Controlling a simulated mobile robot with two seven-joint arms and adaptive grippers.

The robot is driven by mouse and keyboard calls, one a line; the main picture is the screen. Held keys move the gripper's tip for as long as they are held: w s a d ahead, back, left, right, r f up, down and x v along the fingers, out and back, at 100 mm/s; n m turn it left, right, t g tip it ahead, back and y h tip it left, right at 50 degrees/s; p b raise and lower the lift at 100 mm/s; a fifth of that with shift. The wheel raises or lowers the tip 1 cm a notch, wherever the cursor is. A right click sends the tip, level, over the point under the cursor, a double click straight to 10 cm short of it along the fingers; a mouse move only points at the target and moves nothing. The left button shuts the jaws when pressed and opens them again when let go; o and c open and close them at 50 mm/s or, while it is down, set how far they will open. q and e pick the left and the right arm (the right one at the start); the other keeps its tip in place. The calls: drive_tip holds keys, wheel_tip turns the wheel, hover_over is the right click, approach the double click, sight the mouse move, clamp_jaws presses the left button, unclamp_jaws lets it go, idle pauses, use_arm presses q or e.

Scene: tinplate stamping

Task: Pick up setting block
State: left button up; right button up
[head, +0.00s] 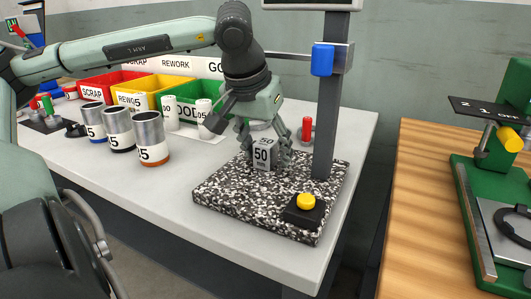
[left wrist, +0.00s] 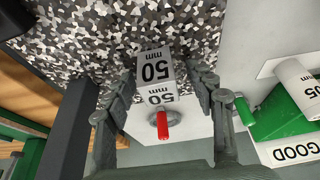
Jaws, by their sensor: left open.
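The setting block (head: 264,155) is a small grey block marked "50 mm". It stands on the speckled black-and-white plate (head: 225,195) at the foot of the dark column. In the left wrist view the block (left wrist: 155,68) lies between the two fingers. My left gripper (head: 264,148) reaches down over the block with one finger on each side. In the left wrist view its fingers (left wrist: 160,95) are apart, with a gap visible beside the block. My right gripper is not in view.
A dark column (head: 330,110) with a blue part rises just right of the block. A yellow button (head: 306,201) sits at the plate's front corner. Several cans, and red, yellow (head: 150,86) and green bins, stand at left. A red-handled item (head: 306,129) stands behind.

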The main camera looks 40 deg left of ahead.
use_arm(q)
clamp_jaws()
idle(0.3)
drive_tip(key=shift+r, duration=0.2)
